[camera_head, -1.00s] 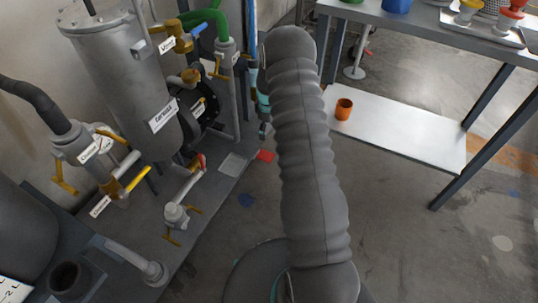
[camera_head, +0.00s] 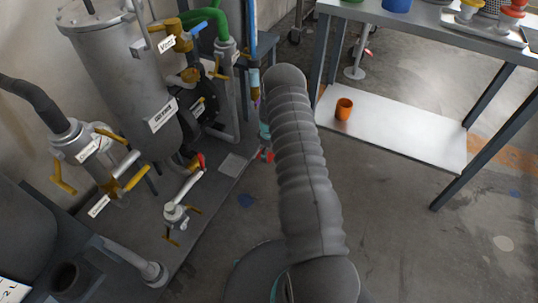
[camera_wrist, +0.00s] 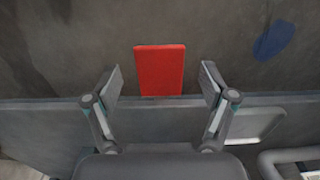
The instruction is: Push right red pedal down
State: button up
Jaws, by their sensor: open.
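The red pedal (camera_wrist: 160,70) is a flat red plate at the edge of the grey platform in the wrist view. In the head view the red pedal (camera_head: 269,157) shows only as a small patch, mostly hidden by my gripper and arm. My gripper (camera_wrist: 161,84) is open and empty, with one finger on each side of the red pedal in the picture. I cannot tell whether it touches the pedal. In the head view my gripper (camera_head: 264,138) is partly hidden behind my arm.
A blue patch (camera_head: 246,201) lies on the floor nearby. The platform (camera_head: 205,205) carries a grey tank (camera_head: 122,85), pipes and yellow-handled valves at left. A light grey plate (camera_head: 233,162) lies on it. A table with a lower shelf (camera_head: 410,145) and orange cup (camera_head: 344,109) stands at right.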

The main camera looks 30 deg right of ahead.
jog(key=shift+f, duration=0.75)
grip_shut()
